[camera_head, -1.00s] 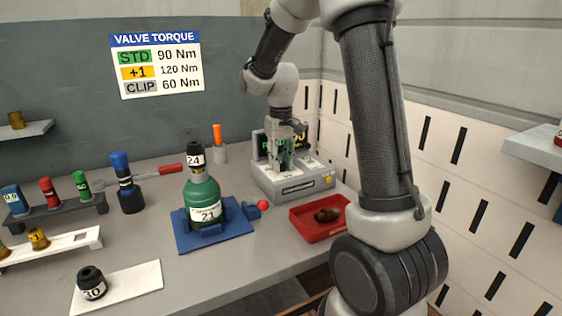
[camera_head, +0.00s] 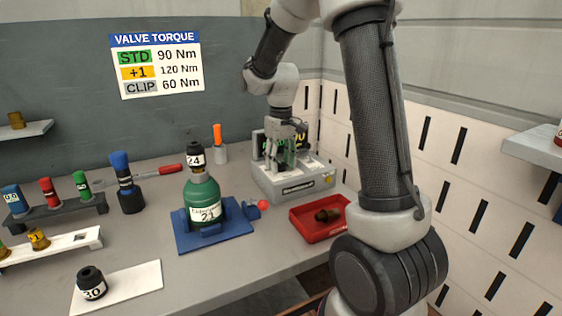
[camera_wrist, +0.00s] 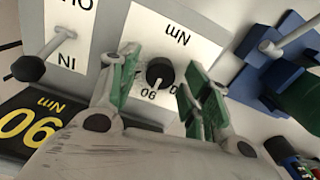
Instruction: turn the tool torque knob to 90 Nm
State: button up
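The torque knob (camera_wrist: 160,72) is a small round black knob on a white plate marked "Nm" and with small numbers, upside down in the wrist view. My gripper (camera_wrist: 160,66) is open, with one green-padded finger on each side of the knob and visible gaps beside it. A dark display (camera_wrist: 30,128) with large yellow upside-down digits and "Nm" lies at lower left; the digits look like a 9 or 6 and a 0. In the head view my gripper (camera_head: 285,155) is low over the grey tool station (camera_head: 295,188) and hides the knob.
A black-handled lever (camera_wrist: 28,68) stands beside the knob plate. A blue stand (camera_head: 183,235) with a green bottle (camera_head: 203,200) stands left of the station, and a red tray (camera_head: 310,228) in front. A wall chart (camera_head: 155,65) lists STD 90, +1 120, CLIP 60 Nm.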

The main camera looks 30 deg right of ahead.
aim_at(280, 163)
notch_tip(280, 163, up, 12)
dwell(0.6)
dwell(0.4)
jog(key=s+m+t, duration=0.1)
jog(key=s+t, duration=0.3)
jog(key=s, duration=2.1)
jog(key=shift+s+d, duration=0.2)
jog(key=shift+s, duration=0.1)
jog(key=shift+f, duration=0.1)
